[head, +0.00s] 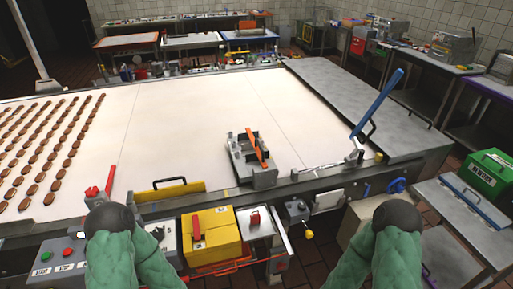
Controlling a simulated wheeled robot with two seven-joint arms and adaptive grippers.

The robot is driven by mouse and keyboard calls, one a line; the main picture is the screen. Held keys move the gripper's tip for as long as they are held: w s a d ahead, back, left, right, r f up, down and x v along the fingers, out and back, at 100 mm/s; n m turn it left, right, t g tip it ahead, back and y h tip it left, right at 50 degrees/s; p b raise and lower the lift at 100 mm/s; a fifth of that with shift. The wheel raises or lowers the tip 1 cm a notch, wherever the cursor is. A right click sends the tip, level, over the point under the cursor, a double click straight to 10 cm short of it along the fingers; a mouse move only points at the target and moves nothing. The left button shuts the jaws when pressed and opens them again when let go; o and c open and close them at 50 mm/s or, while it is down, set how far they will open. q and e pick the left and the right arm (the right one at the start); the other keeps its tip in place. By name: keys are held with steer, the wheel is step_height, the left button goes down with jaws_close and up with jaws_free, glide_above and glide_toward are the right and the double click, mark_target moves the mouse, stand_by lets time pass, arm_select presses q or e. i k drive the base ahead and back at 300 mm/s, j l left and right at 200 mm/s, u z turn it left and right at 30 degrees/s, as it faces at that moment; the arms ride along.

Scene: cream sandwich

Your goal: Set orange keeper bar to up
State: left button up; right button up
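The orange keeper bar (257,147) is a thin orange strip on a grey metal fixture (264,180) at the near edge of the pale belt. It runs slantwise along the fixture between grey blocks; from this angle I cannot tell for sure whether it is raised or lowered. My two green arms come up from the bottom, one at the left and one at the right, each ending in view at a dark rounded part. No gripper fingers show on either arm. Both arm ends are apart from the fixture and nearer to me.
A tall blue lever (377,104) stands right of the fixture. A yellow box (208,240), a red handle (110,178) and a yellow plate (165,194) are along the front. Rows of brown pieces (40,165) lie at the belt's left; its middle is clear.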

mark_target(256, 141)
steer(key=i+l+u, duration=0.1)
steer(key=l, duration=0.25)
steer(key=i+l, duration=0.15)
steer(key=l, duration=0.25)
steer(key=i+l+u, duration=0.15)
steer(key=l, duration=0.25)
